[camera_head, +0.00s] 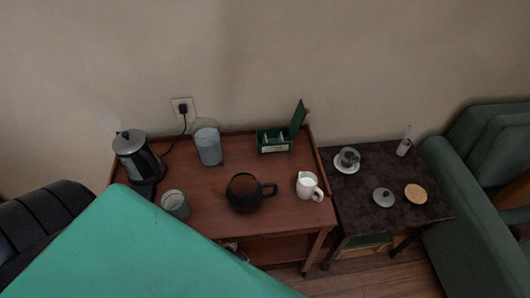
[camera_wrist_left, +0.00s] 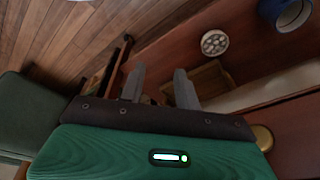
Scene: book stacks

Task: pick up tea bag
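A small green box (camera_head: 276,148) with its lid (camera_head: 299,117) raised stands at the back right of the brown tea cart in the head view. Pale pieces show in its compartments, but they are too small to make out a single tea bag. My left gripper (camera_wrist_left: 159,73) shows in the left wrist view with two grey fingers apart and nothing visible between them. It is not clearly visible in the head view, so its distance from the box cannot be told. My right gripper is not in view.
The brown cart (camera_head: 217,186) holds a kettle (camera_head: 132,146), glass pitcher (camera_head: 207,145), glass (camera_head: 175,204), dark teapot (camera_head: 243,191) and white creamer (camera_head: 308,185). A dark side table (camera_head: 360,203) and green sofa (camera_head: 460,205) stand right. A large green shape hides the lower left.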

